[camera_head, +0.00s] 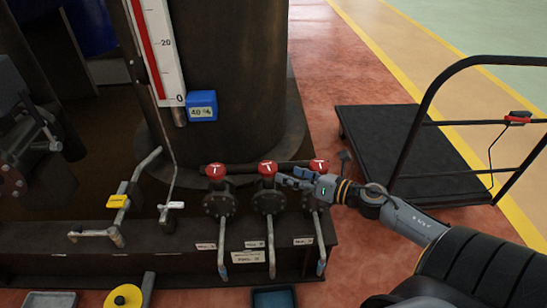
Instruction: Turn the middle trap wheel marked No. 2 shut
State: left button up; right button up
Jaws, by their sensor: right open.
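Three red trap wheels stand in a row on dark valves along the front of the dispenser base. The middle wheel (267,168) has a white mark on top and sits on a flanged valve with an outlet pipe below. The left wheel (215,170) and right wheel (319,165) flank it. My right gripper (284,178) comes in from the right, its open fingers just right of the middle wheel and pointing toward it. I cannot tell whether they touch it. The gripper and wrist partly cover the right valve below its wheel. My left gripper is not in view.
A dark tank (235,70) with a gauge (158,50) and blue display (202,106) rises behind the wheels. A yellow-tagged lever (117,201) stands left. A black platform cart (400,140) stands right. A blue tray (274,299) lies below.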

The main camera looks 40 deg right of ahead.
aim_at(270, 166)
jog(key=d+n+g, duration=0.3)
jog(key=d+n, duration=0.2)
jog(key=n, duration=0.2)
jog(key=shift+m+t, duration=0.3)
jog(key=x, duration=0.4)
jog(key=b+x, duration=0.1)
jog(key=x, duration=0.8)
jog(key=shift+s+f, duration=0.2)
jog(key=shift+f, duration=0.05)
jog(key=shift+w+a+f, duration=0.2)
jog(key=shift+w, duration=0.15)
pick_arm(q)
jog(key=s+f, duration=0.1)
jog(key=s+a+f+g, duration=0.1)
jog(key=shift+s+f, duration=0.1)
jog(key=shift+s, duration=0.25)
